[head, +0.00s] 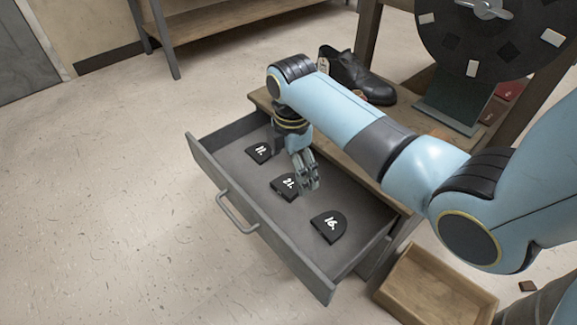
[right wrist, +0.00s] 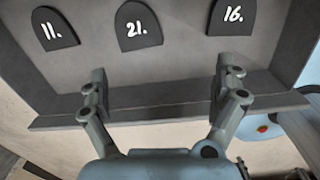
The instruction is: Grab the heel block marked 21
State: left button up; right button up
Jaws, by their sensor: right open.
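The heel block marked 21 (head: 284,187) is black with a white number and lies flat in the open grey drawer (head: 265,240), between the other two blocks. It also shows at the top middle of the right wrist view (right wrist: 138,27). My right gripper (head: 309,180) is over the drawer, just right of block 21 in the head view, and hides a little of its edge. In the right wrist view its two fingers (right wrist: 158,88) are spread wide with nothing between them, and block 21 lies beyond the fingertips. My left gripper is not in view.
Heel block 11 (head: 259,152) and heel block 16 (head: 328,226) lie in the same drawer on either side. A black shoe (head: 358,77) stands on the wooden bench behind. A wooden crate (head: 432,285) sits on the floor at the lower right. The floor at left is clear.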

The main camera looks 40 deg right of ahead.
jog(key=w+n, duration=0.2)
jog(key=w, duration=0.1)
jog(key=b, duration=0.3)
send_over(281, 189)
jog(key=f, duration=0.5)
jog(key=shift+d, duration=0.25)
jog(key=shift+f, duration=0.1)
jog(key=f+b, duration=0.2)
jog(key=f, duration=0.1)
jog(key=f+b, duration=0.2)
jog(key=shift+a+f, duration=0.1)
jog(key=shift+a, duration=0.15)
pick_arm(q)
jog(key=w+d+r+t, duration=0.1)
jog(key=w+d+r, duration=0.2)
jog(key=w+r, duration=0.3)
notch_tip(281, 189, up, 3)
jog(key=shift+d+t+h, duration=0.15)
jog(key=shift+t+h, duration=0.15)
pick_arm(e)
jog(key=c, duration=1.3)
